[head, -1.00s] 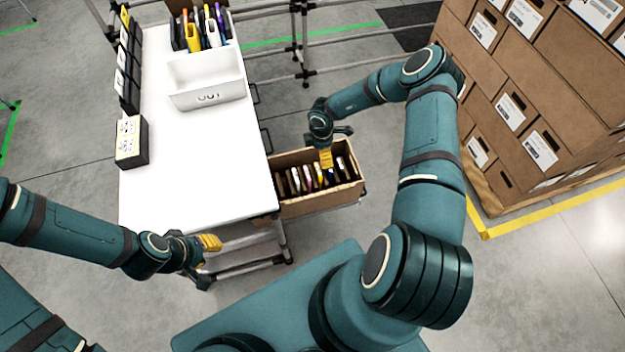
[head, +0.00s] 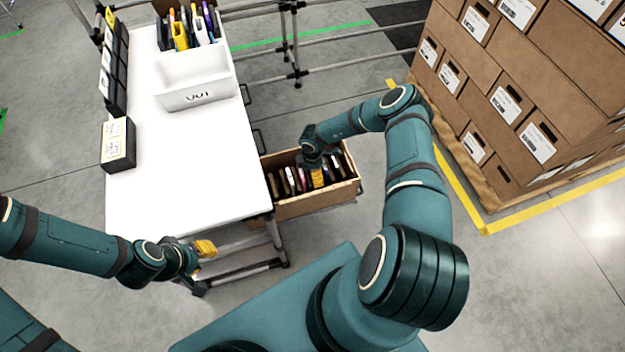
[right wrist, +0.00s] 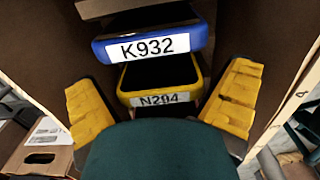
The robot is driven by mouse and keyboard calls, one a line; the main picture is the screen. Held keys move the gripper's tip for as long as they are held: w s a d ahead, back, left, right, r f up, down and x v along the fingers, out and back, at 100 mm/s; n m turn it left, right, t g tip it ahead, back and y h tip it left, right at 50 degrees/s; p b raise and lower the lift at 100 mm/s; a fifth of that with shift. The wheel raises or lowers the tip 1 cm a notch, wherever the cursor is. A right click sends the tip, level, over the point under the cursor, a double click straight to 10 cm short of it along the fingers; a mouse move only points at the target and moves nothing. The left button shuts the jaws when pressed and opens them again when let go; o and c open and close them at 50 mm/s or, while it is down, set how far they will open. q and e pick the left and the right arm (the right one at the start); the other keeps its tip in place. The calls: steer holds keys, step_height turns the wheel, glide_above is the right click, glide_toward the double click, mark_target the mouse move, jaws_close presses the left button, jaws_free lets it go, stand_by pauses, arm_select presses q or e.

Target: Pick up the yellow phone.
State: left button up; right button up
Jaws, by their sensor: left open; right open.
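The yellow phone (right wrist: 158,77), dark-faced with a yellow rim and a label reading N294, stands in the carton in the right wrist view. My right gripper (head: 317,178) is inside the carton's opening. In the right wrist view its yellow fingers (right wrist: 160,103) are open, one on each side of the yellow phone, with a gap at both sides. The phone's lower part is hidden behind the gripper's body. In the head view I cannot pick it out behind the gripper. My left gripper (head: 205,249) is open and empty by the table's front corner.
A blue phone (right wrist: 150,42) labelled K932 stands right beside the yellow one. The brown carton (head: 310,206) holds several phones in a row and sits beside the white table (head: 190,185). A white bin (head: 195,97) stands on the table. Stacked boxes (head: 505,100) are at right.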

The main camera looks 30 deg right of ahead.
steer(key=c, duration=0.9)
